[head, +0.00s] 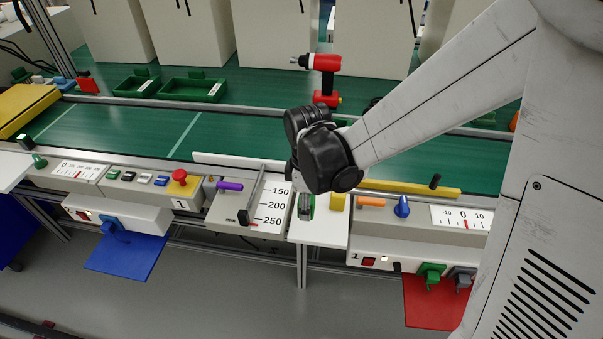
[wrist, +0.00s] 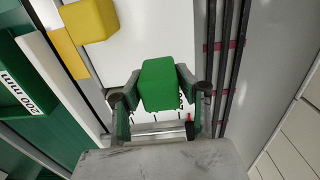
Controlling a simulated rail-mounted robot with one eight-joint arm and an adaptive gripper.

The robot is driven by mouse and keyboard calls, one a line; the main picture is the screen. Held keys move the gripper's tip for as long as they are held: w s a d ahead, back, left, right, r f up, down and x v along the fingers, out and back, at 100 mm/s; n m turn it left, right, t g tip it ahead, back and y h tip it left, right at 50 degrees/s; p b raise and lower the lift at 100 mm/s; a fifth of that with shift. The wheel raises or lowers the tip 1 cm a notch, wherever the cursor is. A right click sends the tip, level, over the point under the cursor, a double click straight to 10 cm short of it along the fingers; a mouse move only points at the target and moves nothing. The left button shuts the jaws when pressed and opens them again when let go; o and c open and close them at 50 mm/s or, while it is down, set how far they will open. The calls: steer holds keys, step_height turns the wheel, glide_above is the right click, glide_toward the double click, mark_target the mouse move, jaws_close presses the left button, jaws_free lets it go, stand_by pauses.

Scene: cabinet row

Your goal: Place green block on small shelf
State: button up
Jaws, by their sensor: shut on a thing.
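The green block (wrist: 160,84) is held between the two fingers of my gripper (wrist: 160,92) in the wrist view. Below it is a white surface with black scale marks. In the head view my gripper (head: 306,208) points down over the white shelf-like plate (head: 322,236) between the two control panels. Only a thin green edge of the block (head: 313,204) shows there, behind the fingers. I cannot tell whether the block touches the surface below. I cannot tell for sure which surface is the small shelf.
A yellow block (head: 338,202) stands just right of my gripper; a yellow block (wrist: 89,20) also shows in the wrist view. A slider scale (head: 272,207) lies to the left. An orange handle (head: 371,202) and blue knob (head: 402,207) are to the right. The green conveyor (head: 130,132) runs behind.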

steer(key=shift+f+b, duration=0.3)
steer(key=shift+f, duration=1.4)
steer(key=shift+f, duration=0.1)
steer(key=o, duration=1.2)
